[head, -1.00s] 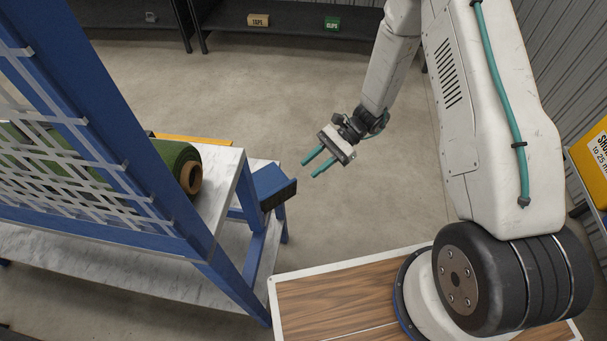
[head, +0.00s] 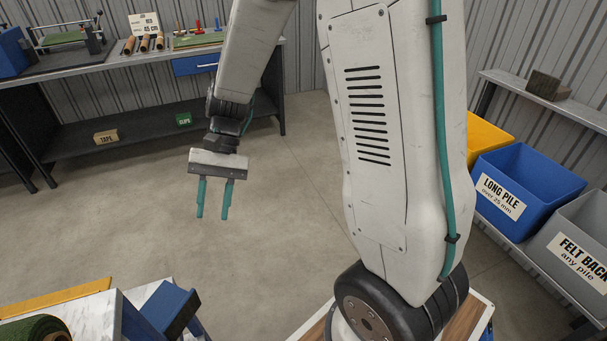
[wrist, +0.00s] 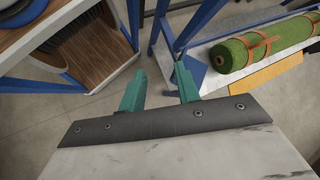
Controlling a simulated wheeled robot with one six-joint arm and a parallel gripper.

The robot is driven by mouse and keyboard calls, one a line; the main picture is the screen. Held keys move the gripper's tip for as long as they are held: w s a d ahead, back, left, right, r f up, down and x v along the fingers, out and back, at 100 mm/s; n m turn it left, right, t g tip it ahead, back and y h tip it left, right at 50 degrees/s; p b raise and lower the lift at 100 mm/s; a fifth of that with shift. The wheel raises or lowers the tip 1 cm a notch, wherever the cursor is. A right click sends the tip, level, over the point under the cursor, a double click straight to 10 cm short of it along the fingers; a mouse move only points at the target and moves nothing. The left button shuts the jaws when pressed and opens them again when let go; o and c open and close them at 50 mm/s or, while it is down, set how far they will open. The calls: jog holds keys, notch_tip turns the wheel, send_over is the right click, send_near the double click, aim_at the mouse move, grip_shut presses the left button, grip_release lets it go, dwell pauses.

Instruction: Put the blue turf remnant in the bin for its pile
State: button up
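A blue block with a dark side (head: 170,308) sits at the end of the marble-topped bench, lower left in the head view. I cannot tell for certain that it is the blue turf remnant. A blue patch also shows beyond my fingers in the wrist view (wrist: 190,76). My gripper (head: 212,215) is open and empty, above the floor and apart from the block. On the right are a blue bin marked "LONG PILE over 25 mm" (head: 520,185), a grey bin marked "FELT BACK any pile" (head: 575,235) and a yellow bin (head: 487,135), partly hidden by my arm.
A strapped green turf roll (wrist: 262,45) lies on the bench. A dark block (head: 545,85) sits on the shelf above the bins. A workbench (head: 120,66) with tools stands at the back, with "TAPE" (head: 106,137) and "CLIPS" (head: 184,119) boxes below. The middle floor is clear.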

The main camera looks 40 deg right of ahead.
jog(key=s+d+r+n+t+h, duration=0.2)
jog(key=s+d+r+h, duration=0.1)
jog(key=s+r, duration=0.5)
jog(key=shift+r+n, duration=0.4)
jog(key=shift+o, duration=0.5)
jog(key=s+d+r+n+t+h, duration=0.2)
jog(key=s+d+r+t+h, duration=0.1)
jog(key=s, duration=0.5)
jog(key=shift+s+d+r+t, duration=0.35)
jog(key=shift+d+r+t, duration=0.2)
jog(key=shift+d, duration=0.6)
jog(key=shift+s+d+h, duration=0.15)
jog(key=shift+h, duration=0.15)
